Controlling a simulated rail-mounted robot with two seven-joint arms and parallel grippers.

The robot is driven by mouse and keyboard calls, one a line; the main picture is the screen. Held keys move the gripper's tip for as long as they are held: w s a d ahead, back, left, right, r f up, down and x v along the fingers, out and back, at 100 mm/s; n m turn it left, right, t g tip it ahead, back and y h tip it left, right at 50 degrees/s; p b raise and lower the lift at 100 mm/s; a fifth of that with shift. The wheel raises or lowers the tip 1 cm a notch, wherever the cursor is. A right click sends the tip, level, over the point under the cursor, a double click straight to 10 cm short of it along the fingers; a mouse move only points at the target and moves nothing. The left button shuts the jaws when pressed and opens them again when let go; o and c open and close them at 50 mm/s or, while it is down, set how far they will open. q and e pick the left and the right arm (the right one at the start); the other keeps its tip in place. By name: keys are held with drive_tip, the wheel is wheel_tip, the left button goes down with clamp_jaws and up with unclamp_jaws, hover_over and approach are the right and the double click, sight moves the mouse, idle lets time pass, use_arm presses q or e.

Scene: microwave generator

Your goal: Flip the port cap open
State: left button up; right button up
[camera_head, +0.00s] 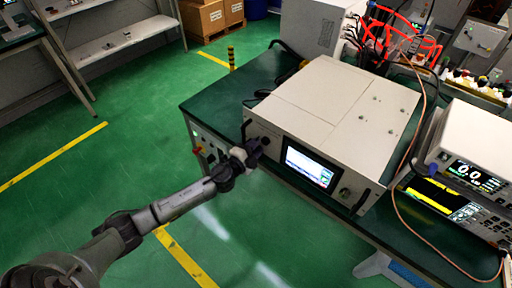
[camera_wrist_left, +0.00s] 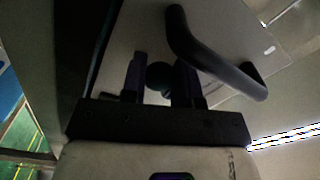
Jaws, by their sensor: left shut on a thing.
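The microwave generator (camera_head: 335,105) is a light box with a lit screen, standing on the green bench. My left gripper (camera_head: 258,148) is at the left end of its front panel, in front of the port area. In the left wrist view, a small dark round port cap (camera_wrist_left: 159,75) sits between the two fingers of my left gripper (camera_wrist_left: 161,82), which is shut on it. The cap's hinge and the port behind it are too dark to make out. My right gripper is not in view.
A dark bar handle (camera_wrist_left: 213,58) on the panel passes close beside the fingers in the left wrist view. The generator's screen (camera_head: 309,166) and a knob (camera_head: 345,193) are to the right. Stacked instruments (camera_head: 470,155) stand farther right. The floor before the bench is clear.

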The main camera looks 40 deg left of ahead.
use_arm(q)
drive_tip(key=shift+a+m, duration=0.25)
drive_tip(key=shift+m, duration=0.65)
drive_tip(key=o, duration=0.9)
drive_tip(key=shift+s+p, duration=0.55)
drive_tip(key=shift+s, duration=6.4)
